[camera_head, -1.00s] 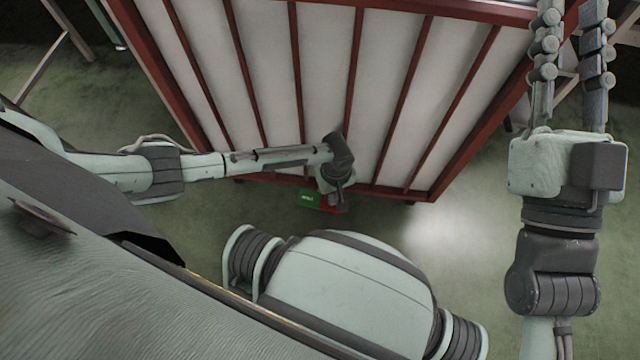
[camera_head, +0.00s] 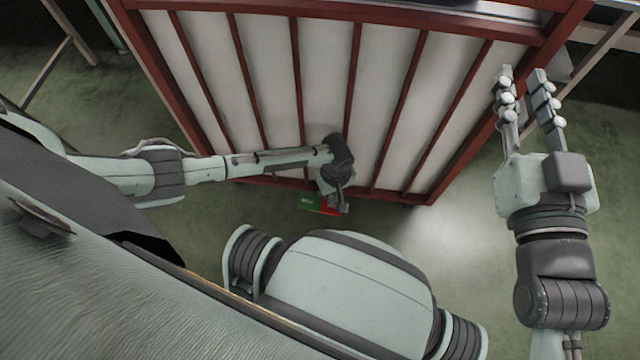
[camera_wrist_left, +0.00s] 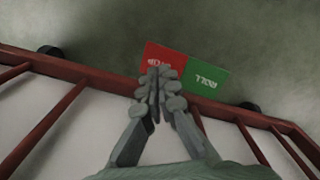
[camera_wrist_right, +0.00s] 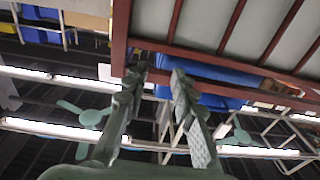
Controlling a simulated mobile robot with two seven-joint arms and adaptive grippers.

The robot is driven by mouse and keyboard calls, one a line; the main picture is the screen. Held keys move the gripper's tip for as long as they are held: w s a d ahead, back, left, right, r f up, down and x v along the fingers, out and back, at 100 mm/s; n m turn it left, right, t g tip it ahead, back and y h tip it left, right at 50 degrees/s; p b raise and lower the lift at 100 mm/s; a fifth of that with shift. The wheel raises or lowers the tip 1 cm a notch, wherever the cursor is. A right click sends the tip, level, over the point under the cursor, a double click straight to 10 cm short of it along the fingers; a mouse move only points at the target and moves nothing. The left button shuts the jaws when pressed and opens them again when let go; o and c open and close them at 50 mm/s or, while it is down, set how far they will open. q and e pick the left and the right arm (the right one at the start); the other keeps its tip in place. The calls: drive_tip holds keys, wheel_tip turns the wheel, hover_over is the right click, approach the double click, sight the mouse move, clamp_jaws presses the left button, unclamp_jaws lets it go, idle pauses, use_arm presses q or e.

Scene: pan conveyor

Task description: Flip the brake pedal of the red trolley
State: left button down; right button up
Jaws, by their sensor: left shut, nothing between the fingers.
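The red trolley (camera_head: 298,80) stands in front of me, a red frame with white panels. Its brake pedal, a small plate half green (camera_head: 308,202) and half red, sits at the trolley's lower edge. In the left wrist view the pedal's red half (camera_wrist_left: 164,58) is at the left and its green half (camera_wrist_left: 208,88) at the right. My left gripper (camera_wrist_left: 158,72) is shut and empty, its fingertips over the red half; I cannot tell whether they touch it. My right gripper (camera_head: 521,72) is open and empty, raised beside the trolley's right edge.
Dark wheels (camera_wrist_left: 250,107) show under the trolley's lower rail. Green floor (camera_head: 470,240) lies clear to the right of the pedal. The right wrist view shows the trolley's red frame close above the right gripper, with ceiling lights (camera_wrist_right: 65,130) and metal frames beyond.

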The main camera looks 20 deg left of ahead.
use_arm(q)
drive_tip(key=shift+r+p, duration=0.3)
drive_tip(key=shift+r, duration=0.05)
drive_tip(key=shift+r+p, duration=0.25)
drive_tip(key=shift+p, duration=0.1)
drive_tip(key=shift+r+p, duration=0.55)
drive_tip(key=shift+p, duration=0.05)
use_arm(e)
drive_tip(key=shift+s+d+f+g+h, duration=1)
drive_tip(key=shift+d+f+g+h, duration=1.65)
drive_tip(key=shift+f, duration=3)
use_arm(q)
drive_tip(key=shift+r+p, duration=0.25)
drive_tip(key=shift+p, duration=0.05)
drive_tip(key=shift+r+p, duration=0.25)
drive_tip(key=shift+p, duration=0.05)
drive_tip(key=shift+r+p, duration=0.25)
drive_tip(key=shift+p, duration=0.05)
drive_tip(key=shift+r, duration=0.25)
use_arm(e)
drive_tip(key=s+d+f+m+g+h, duration=0.1)
drive_tip(key=s+d+f+g+h, duration=0.1)
drive_tip(key=s+d+f+g, duration=0.4)
drive_tip(key=shift+s+d+f+m+g, duration=0.35)
drive_tip(key=shift+s+d, duration=0.95)
drive_tip(key=shift+d, duration=0.75)
